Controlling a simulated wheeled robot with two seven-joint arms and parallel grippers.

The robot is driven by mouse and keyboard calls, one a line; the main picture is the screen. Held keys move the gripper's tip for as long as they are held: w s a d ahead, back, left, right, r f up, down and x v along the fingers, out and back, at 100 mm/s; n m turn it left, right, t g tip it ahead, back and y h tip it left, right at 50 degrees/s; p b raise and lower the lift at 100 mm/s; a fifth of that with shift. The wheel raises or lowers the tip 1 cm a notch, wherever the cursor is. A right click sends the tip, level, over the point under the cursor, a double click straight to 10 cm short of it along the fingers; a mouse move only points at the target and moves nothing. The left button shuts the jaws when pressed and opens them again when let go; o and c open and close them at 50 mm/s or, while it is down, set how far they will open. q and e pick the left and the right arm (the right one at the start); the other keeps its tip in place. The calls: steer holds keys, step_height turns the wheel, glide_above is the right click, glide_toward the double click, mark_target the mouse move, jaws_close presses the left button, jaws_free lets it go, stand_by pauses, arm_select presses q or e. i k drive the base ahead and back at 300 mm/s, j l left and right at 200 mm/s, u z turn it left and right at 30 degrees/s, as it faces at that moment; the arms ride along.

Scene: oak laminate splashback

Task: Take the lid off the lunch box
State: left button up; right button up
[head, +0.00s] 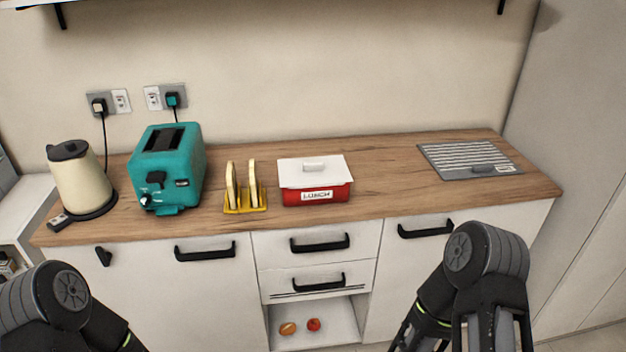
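The lunch box (316,195) is red with a label reading LUNCH on its front and stands on the wooden counter, right of its middle drawers' left edge. My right arm shows at the lower right in front of the cabinet. Dark parts at its lower end are cut off by the bottom edge, and no fingertips can be made out.
A yellow rack (246,204) with bread slices stands just left of the lunch box. Further left are a teal toaster (168,170) and a cream kettle (79,180). A grey slatted panel (470,158) lies at the right. The counter (385,180) between box and panel is clear.

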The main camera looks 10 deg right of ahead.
mark_target(312, 171)
steer(key=i+l, duration=0.15)
steer(key=l, duration=0.2)
steer(key=i+l, duration=0.15)
steer(key=l, duration=0.15)
steer(key=i+l, duration=0.15)
steer(key=l, duration=0.2)
steer(key=i+l, duration=0.15)
steer(key=l, duration=0.2)
steer(key=i+l, duration=0.15)
steer(key=l, duration=0.15)
steer(key=u, duration=1.85)
